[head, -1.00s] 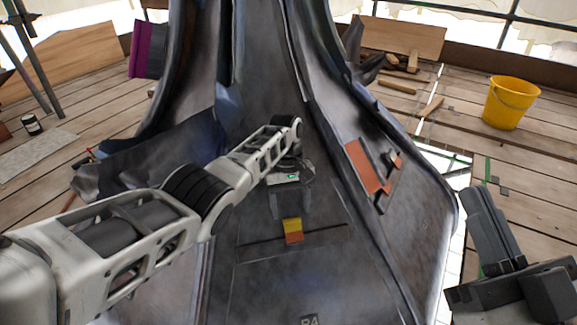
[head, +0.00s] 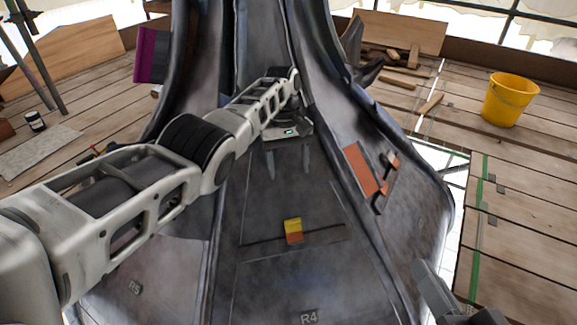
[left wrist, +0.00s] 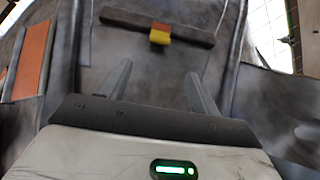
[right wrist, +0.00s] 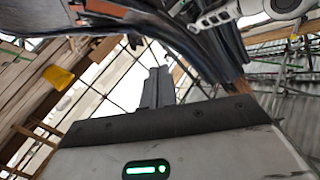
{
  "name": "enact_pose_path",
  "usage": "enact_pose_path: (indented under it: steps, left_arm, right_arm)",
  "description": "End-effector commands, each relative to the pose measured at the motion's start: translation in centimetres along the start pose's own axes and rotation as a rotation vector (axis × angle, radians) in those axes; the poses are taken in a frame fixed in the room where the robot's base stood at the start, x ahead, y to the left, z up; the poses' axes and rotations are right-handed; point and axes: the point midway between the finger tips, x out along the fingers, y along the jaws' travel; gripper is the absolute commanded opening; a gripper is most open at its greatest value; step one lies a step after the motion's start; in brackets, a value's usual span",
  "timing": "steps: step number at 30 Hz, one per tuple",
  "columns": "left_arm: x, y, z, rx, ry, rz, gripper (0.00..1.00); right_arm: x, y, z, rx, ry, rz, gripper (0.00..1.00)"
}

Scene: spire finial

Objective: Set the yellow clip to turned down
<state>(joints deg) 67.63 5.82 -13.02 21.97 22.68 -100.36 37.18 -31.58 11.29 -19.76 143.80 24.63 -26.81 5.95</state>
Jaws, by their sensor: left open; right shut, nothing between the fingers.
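The yellow clip (head: 292,225) sits on a dark horizontal strip (head: 325,235) on the grey spire panel. In the head view its yellow part is above an orange part; the left wrist view shows the yellow face (left wrist: 159,38) beside a brown-orange part. My left gripper (head: 289,170) is open and empty, above the clip in the head view and apart from it. Its spread fingers also show in the left wrist view (left wrist: 158,75), with the clip beyond them. My right gripper (head: 420,265) is partly in view at the lower right; its fingers are together and empty in the right wrist view (right wrist: 158,72).
An orange plate (head: 362,168) with dark fittings is on the panel to the right. A yellow bucket (head: 510,100) and loose timber stand on the deck behind. A raised seam runs between the panels. The panel around the clip is clear.

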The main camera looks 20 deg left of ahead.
Motion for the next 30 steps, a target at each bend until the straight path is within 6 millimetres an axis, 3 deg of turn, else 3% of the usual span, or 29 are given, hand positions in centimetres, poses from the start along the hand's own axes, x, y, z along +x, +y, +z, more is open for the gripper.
enact_pose_path:
  steps: [7, 11, 20, 27, 30]
  left_arm:
    - [-2.6, -0.7, -1.8, -0.062, 0.159, 0.019, 0.63]
    - [-2.9, -0.3, -0.7, -0.062, 0.246, 0.025, 0.63]
    - [0.9, 0.0, 4.5, -0.002, 0.25, 0.002, 0.63]
    - [4.0, 0.0, 4.2, 0.0, 0.244, -0.002, 0.63]
    - [6.1, 0.0, 3.6, 0.0, 0.244, -0.002, 0.63]
  right_arm:
    - [0.0, -0.2, -0.9, -0.037, -0.005, 0.018, 0.0]
    - [0.0, 0.1, -0.8, -0.075, -0.028, 0.043, 0.0]
    - [-0.3, 1.1, 0.8, -0.125, -0.093, 0.084, 0.0]
    - [-0.4, 1.3, 1.6, -0.091, -0.078, 0.064, 0.0]
    - [0.1, 0.6, 0.4, -0.044, -0.017, 0.024, 0.0]
